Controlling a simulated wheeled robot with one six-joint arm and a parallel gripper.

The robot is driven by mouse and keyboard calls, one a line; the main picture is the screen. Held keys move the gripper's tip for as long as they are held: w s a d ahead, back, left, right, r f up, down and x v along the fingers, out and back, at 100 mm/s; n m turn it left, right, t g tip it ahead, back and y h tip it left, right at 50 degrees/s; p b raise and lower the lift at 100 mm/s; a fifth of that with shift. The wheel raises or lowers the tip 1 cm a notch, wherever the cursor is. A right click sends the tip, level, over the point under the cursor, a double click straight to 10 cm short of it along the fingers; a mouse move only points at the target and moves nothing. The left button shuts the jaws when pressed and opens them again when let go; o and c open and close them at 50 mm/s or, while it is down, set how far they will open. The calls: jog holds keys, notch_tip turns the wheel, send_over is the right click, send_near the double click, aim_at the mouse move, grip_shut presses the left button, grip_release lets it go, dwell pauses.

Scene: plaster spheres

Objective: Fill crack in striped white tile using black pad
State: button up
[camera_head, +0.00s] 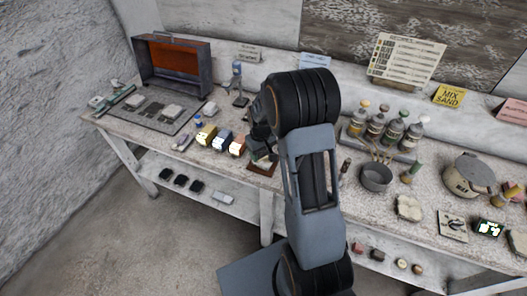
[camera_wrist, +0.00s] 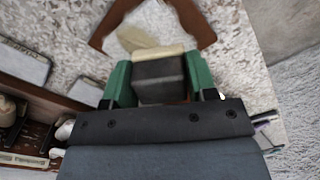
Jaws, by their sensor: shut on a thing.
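My gripper (camera_wrist: 158,82) is shut on a dark block-shaped pad (camera_wrist: 158,78) with a cream layer along one edge. Its two green fingers press the pad's sides in the wrist view. In the head view my gripper (camera_head: 263,152) is at the middle of the bench, mostly hidden by my arm. Just beyond the pad is a brown frame (camera_wrist: 203,22) with a pale piece inside; the frame (camera_head: 261,170) also shows under my gripper in the head view. I cannot tell whether the pad touches anything there. No stripes or crack can be made out on the pale piece.
Bottles (camera_head: 385,130), a grey pot (camera_head: 376,178) and a lidded bucket (camera_head: 467,174) stand to the right. An open orange-lined case (camera_head: 172,65) is at the far left. A pale tile with dark marks (camera_head: 452,224) lies front right.

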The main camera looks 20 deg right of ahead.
jog(key=shift+s+a, duration=0.1)
jog(key=shift+a, duration=0.55)
jog(key=shift+w+d, duration=0.2)
jog(key=shift+d, duration=1.25)
jog(key=shift+f, duration=0.1)
jog(key=shift+s+a+r+p, duration=0.1)
jog(key=shift+a+r+p, duration=0.2)
jog(key=shift+a+r, duration=0.45)
jog(key=shift+r, duration=0.1)
jog(key=shift+r+p, duration=0.9)
jog(key=shift+r, duration=0.25)
jog(key=shift+r, duration=0.1)
